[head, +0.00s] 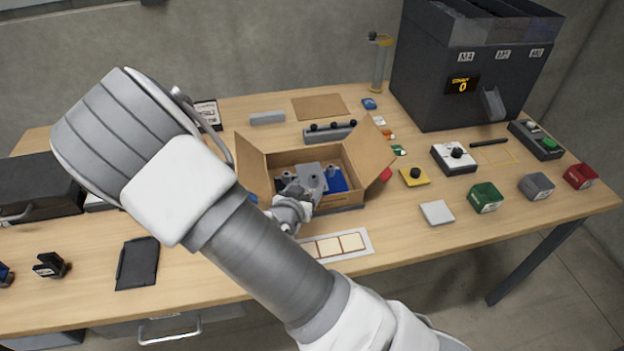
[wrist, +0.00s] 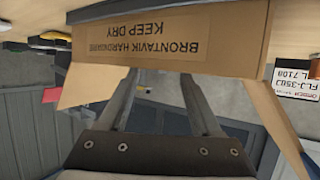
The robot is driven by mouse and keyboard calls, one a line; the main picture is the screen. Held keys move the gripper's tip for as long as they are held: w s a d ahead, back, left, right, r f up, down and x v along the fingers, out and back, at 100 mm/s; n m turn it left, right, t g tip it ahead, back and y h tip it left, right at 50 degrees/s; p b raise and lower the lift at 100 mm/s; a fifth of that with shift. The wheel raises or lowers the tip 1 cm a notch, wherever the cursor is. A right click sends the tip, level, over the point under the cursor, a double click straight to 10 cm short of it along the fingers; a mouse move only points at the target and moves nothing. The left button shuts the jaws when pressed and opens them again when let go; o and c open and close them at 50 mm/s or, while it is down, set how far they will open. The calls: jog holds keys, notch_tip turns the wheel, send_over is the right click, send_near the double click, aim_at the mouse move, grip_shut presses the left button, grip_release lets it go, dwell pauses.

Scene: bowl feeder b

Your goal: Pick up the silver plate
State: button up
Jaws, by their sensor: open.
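A separate pale grey square plate (head: 437,212) lies flat on the table right of the box. I cannot tell for sure which one is the silver plate. My gripper (head: 297,197) is over the near left part of the box, partly hidden by my arm. In the wrist view my gripper (wrist: 160,78) has its fingers apart, pointing past the printed box flap (wrist: 180,35).
The box flaps stand outward around its opening. A white strip with cream squares (head: 340,245) lies in front of the box. Green (head: 486,197), grey (head: 536,186) and red (head: 578,176) bins stand at right. A large dark feeder (head: 440,80) stands behind. A black tray (head: 138,263) lies front left.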

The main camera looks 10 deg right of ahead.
aim_at(312, 181)
jog(key=shift+x, duration=2.75)
grip_shut()
jog(key=shift+r, duration=0.1)
